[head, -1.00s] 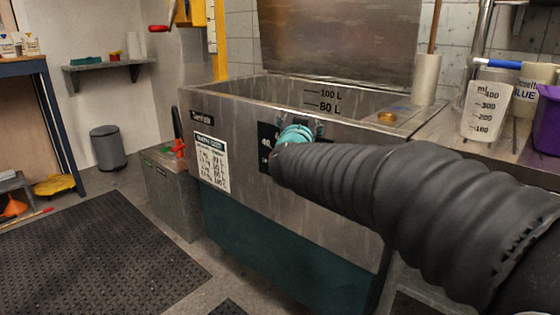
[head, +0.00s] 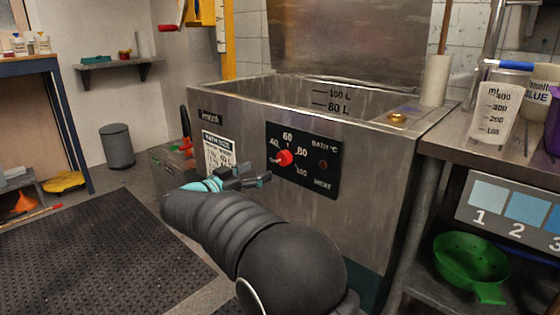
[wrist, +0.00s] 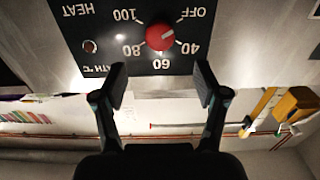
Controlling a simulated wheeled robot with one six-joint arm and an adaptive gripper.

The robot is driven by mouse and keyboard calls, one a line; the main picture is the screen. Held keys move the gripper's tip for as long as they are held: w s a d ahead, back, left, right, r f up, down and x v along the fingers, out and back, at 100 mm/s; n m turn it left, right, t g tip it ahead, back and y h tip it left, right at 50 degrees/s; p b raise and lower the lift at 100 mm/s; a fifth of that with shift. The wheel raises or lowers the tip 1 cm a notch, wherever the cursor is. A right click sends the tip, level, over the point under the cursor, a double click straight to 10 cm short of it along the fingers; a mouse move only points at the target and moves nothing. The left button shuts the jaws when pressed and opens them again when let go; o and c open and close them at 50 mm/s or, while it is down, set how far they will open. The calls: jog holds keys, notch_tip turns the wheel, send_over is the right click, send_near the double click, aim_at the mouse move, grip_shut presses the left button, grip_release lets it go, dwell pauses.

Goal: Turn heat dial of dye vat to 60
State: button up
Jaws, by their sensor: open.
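The heat dial is a red knob (head: 284,158) on a black panel (head: 318,184) on the front of the grey metal dye vat (head: 385,160). The wrist view shows the knob (wrist: 160,37) upside down, with 40, 60, 80, 100 and OFF around it. Its white mark appears to point between OFF and 40. My gripper (head: 257,176) is open and empty, left of and a little below the knob in the head view. In the wrist view, its fingertips (wrist: 161,83) are spread apart beyond the 60 label, clear of the knob.
A white label sheet (head: 219,154) is on the vat front, left of the panel. A metal bench with a measuring jug (head: 496,112) stands at the right, with a green colander (head: 470,262) below. A dark mat (head: 90,245) lies on the floor at left.

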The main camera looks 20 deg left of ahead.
aim_at(282, 160)
jog(key=x, duration=1)
jog(key=shift+w+d+r, duration=0.1)
jog(key=c, duration=1.1)
